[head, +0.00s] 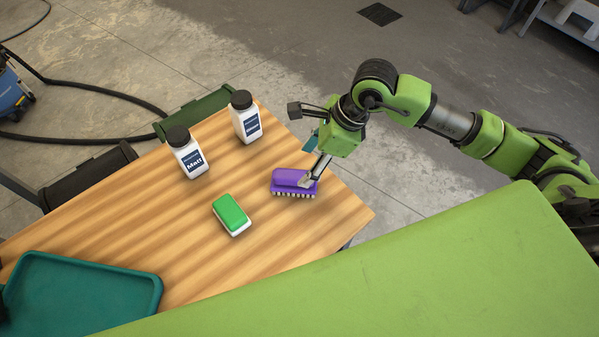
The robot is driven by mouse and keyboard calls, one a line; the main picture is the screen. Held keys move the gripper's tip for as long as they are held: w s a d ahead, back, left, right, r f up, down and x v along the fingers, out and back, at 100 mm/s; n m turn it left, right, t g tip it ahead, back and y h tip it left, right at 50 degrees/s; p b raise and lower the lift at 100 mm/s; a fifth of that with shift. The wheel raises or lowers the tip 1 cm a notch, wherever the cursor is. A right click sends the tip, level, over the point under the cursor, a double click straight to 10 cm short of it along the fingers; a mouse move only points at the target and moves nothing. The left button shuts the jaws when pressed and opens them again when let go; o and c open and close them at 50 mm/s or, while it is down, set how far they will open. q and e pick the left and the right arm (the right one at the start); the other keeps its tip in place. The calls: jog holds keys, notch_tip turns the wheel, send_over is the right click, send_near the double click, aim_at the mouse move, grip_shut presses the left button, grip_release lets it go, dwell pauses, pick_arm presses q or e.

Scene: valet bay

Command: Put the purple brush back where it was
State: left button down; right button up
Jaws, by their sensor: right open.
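The purple brush (289,179) lies on the wooden table (190,240) near its right corner, with pale bristles along its lower edge. My right gripper (309,180) is open and reaches down from the upper right, its fingertips at the right end of the brush. One finger overlaps the brush in the picture; I cannot tell whether it touches. My left gripper is not in view.
Two white bottles with black caps, one nearer (188,158) and one farther (245,122), stand on the table. A green-and-white sponge (231,215) lies left of the brush. A teal tray (150,294) is at lower left. A green surface (450,260) fills the lower right.

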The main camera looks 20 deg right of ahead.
jog(key=shift+v, duration=1.4)
jog(key=shift+f, duration=0.1)
